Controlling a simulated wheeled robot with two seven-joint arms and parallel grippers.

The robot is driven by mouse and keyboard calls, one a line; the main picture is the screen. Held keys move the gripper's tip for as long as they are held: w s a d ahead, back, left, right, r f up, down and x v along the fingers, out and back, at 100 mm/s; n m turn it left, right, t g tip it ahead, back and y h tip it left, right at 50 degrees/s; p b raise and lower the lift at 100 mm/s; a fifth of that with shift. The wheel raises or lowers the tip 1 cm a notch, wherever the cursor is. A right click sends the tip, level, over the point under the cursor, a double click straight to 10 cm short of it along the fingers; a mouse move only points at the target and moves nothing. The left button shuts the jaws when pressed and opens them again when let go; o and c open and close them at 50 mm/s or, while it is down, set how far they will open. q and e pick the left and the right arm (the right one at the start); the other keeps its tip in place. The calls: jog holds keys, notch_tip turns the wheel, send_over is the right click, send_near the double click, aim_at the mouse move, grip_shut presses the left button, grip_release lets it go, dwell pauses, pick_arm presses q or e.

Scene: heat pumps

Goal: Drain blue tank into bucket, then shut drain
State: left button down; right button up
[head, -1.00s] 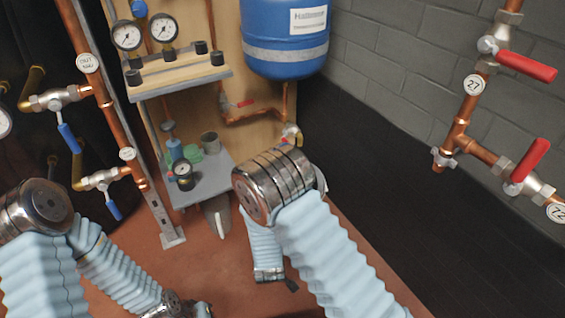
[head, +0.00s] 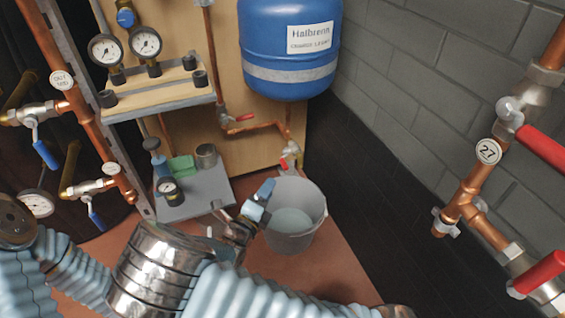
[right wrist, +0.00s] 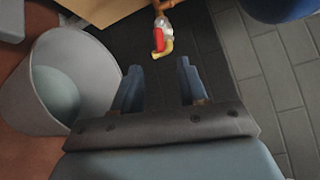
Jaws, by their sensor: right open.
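The blue tank (head: 290,35) hangs on the wooden panel. A copper pipe runs below it to a small drain valve (head: 290,153) with a red handle. The right wrist view shows this drain valve (right wrist: 161,38) with its brass spout, ahead of the fingers. I cannot tell whether it is open. The grey bucket (head: 315,222) stands on the floor below the drain; its pale inside may be water or the bottom. It also shows in the right wrist view (right wrist: 30,90). My right gripper (head: 260,201) is open and empty beside the bucket, apart from the valve. My left gripper is out of view.
Another red-handled valve (head: 243,118) sits on the pipe under the tank. A grey low shelf (head: 205,195) with a gauge and small items is left of the bucket. Large copper pipes with red valves (head: 545,145) stand at the right, blue-handled ones (head: 46,152) at the left.

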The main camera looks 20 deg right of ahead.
aim_at(285, 163)
jog(key=shift+b+x, duration=1.15)
jog(key=shift+x, duration=5)
jog(key=shift+s+d, duration=0.1)
jog(key=shift+d, duration=0.05)
jog(key=shift+c, duration=0.3)
jog(key=shift+f, duration=0.1)
grip_shut()
